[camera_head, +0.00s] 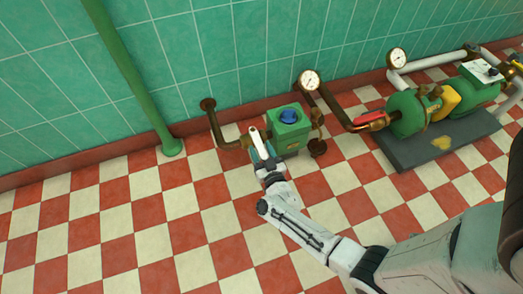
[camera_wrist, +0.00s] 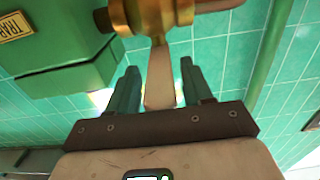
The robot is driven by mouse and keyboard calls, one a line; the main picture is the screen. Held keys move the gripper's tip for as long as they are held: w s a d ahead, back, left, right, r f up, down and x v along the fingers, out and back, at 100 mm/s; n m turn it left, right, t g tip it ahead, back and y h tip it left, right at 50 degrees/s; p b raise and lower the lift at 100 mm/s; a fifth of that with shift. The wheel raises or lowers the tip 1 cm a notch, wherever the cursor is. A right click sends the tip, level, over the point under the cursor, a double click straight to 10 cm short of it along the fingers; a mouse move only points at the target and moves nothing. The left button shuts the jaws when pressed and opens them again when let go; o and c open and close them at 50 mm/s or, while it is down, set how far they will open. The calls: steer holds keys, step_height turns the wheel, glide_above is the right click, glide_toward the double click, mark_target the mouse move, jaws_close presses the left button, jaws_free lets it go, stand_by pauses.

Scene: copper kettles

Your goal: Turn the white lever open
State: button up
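The white lever (camera_head: 257,140) sticks out from the brass pipework at the left side of a green box. In the wrist view the lever (camera_wrist: 160,80) looks pale beige and joins a brass valve fitting (camera_wrist: 150,16). My gripper (camera_wrist: 159,66) has its two green fingers apart, one on each side of the lever. A gap shows between each finger and the lever, so it is not clamped. In the head view my gripper (camera_head: 264,157) is at the lever's lower end, and its fingers are partly hidden.
The green box (camera_head: 289,138) with a blue knob (camera_head: 289,116) stands just right of the lever. A red lever (camera_head: 369,118) and a green pump (camera_head: 408,112) on a dark plinth (camera_head: 430,150) are farther right. A green pipe (camera_head: 130,75) runs down the left wall. The checkered floor is clear at left.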

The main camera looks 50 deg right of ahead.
jaws_close()
stand_by(0.3)
